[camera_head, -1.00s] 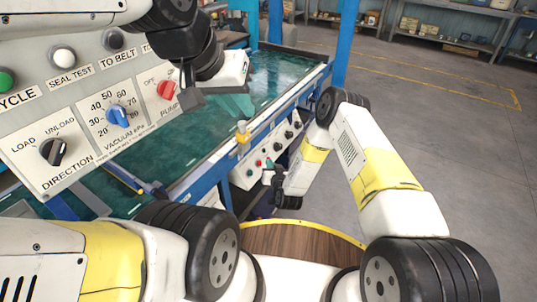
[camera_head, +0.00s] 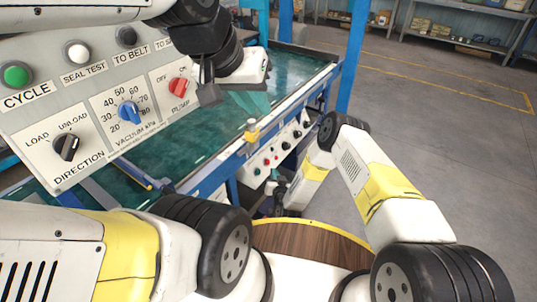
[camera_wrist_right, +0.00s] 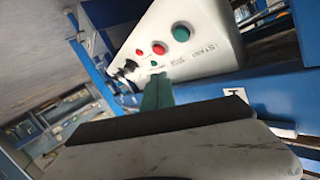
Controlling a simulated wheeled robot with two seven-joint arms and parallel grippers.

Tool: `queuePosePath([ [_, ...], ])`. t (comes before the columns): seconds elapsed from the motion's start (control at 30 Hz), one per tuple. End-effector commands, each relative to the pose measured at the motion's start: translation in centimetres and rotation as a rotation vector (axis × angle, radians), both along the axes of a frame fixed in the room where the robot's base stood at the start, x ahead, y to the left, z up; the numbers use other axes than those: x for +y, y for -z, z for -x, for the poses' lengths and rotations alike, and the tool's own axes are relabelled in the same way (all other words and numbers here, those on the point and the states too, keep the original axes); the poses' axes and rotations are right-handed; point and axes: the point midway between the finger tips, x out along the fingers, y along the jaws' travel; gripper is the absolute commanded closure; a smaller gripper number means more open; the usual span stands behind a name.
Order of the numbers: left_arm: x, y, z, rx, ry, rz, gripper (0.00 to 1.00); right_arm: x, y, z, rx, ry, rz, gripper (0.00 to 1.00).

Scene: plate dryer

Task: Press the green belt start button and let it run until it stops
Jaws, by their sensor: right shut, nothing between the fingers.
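The white belt control box (camera_head: 248,181) hangs on the blue frame of the conveyor, with green and red buttons and black knobs. Its green start button (camera_head: 257,171) is small in the head view. In the right wrist view the green button (camera_wrist_right: 181,32) shows large and uncovered, beside red buttons (camera_wrist_right: 158,48). My right gripper (camera_head: 279,184) is in front of the box. In the wrist view its green fingertips (camera_wrist_right: 157,92) are together and empty, below and left of the green button, apart from it. My left gripper (camera_head: 235,100) hangs near the big panel; its jaws are unclear.
A large grey panel (camera_head: 95,100) at left carries a green CYCLE button (camera_head: 16,75), a vacuum dial, a PUMP switch and a DIRECTION knob. The teal belt (camera_head: 290,72) lies behind it. A yellow fitting (camera_head: 251,132) sits on the rail above the box. Floor at right is clear.

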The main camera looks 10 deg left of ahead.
Motion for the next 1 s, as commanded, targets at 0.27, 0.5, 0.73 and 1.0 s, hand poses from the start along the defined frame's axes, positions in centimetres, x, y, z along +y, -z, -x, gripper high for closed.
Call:
queuePosePath([
  [0.27,0.0,0.0,0.0,0.0,0.0,0.0,0.83,3.2,2.0,-1.1,0.001,-0.001,0.0,1.0],
  [0.5,0.0,0.0,0.0,0.0,0.0,0.0,0.83,4.4,2.8,-1.6,0.002,0.0,0.001,1.0],
  [0.73,0.0,0.0,0.0,0.0,0.0,0.0,0.83,4.6,2.9,-1.7,0.002,-0.001,0.001,1.0],
  [1.0,0.0,0.0,0.0,0.0,0.0,0.0,0.83,4.6,2.9,-1.7,0.001,0.0,0.0,1.0],
])
